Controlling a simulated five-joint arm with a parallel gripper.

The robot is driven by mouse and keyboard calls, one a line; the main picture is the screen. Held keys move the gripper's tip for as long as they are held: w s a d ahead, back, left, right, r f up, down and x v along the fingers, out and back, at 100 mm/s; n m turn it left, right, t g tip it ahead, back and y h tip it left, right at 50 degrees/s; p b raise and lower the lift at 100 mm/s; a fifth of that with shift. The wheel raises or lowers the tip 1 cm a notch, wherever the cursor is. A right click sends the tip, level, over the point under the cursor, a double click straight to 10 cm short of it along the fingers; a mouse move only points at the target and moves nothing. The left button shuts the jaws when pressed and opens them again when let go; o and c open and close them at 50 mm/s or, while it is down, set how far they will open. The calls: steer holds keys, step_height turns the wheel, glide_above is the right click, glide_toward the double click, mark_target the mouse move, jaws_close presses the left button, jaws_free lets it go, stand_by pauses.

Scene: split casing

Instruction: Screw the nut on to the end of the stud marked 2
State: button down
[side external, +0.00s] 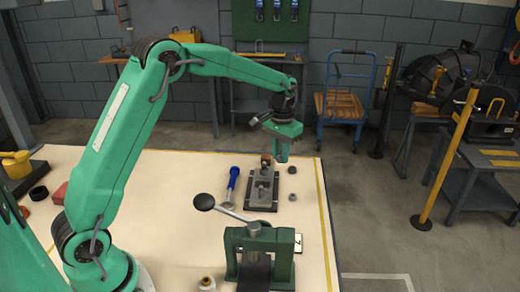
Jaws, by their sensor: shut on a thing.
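My gripper (281,157) points down above the far right part of a grey casing (262,188) on a dark base plate. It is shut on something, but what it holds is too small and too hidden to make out. A small brown block (266,159) shows just left of the jaws, at the far end of the casing. I cannot tell whether the jaws touch it or the casing.
A dark round part (292,169) and a grey ring (292,197) lie right of the casing. A blue-handled tool (232,182) lies left of it. A green press (258,252) with a lever (222,209) stands in front.

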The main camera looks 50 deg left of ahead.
steer(key=shift+n, duration=0.8)
steer(key=a, duration=0.3)
steer(key=w+a, duration=0.1)
steer(key=a, duration=0.4)
steer(key=shift+w+a+r, duration=0.15)
steer(key=shift+a+r, duration=0.1)
steer(key=shift+a, duration=0.1)
steer(key=shift+f, duration=0.15)
steer(key=shift+f, duration=2.55)
steer(key=shift+f, duration=0.55)
